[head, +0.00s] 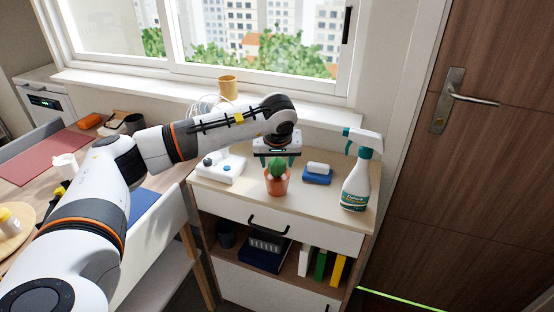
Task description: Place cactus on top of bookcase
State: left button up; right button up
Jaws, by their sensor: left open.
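A small green cactus in an orange-brown pot (277,184) stands upright on the light top of the bookcase (232,199), near the middle. My left gripper (277,163) is right above and around the upper part of the cactus, pointing down, its jaws open. One finger shows on each side of the plant. I cannot tell whether the fingers touch it. My right gripper is not in view.
A spray bottle (359,178) stands at the right end of the bookcase top. A blue-and-white sponge-like item (317,173) and a white device with knobs (221,167) flank the cactus. A table (30,197) with several items is at left. A yellow cup (228,88) stands on the windowsill.

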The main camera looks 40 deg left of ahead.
pick_arm(q)
jog(key=shift+d+r, duration=0.1)
jog(key=shift+r, duration=0.35)
jog(key=v, duration=1.1)
jog(key=shift+s+r, duration=0.15)
jog(key=shift+s, duration=0.1)
jog(key=shift+d, duration=0.1)
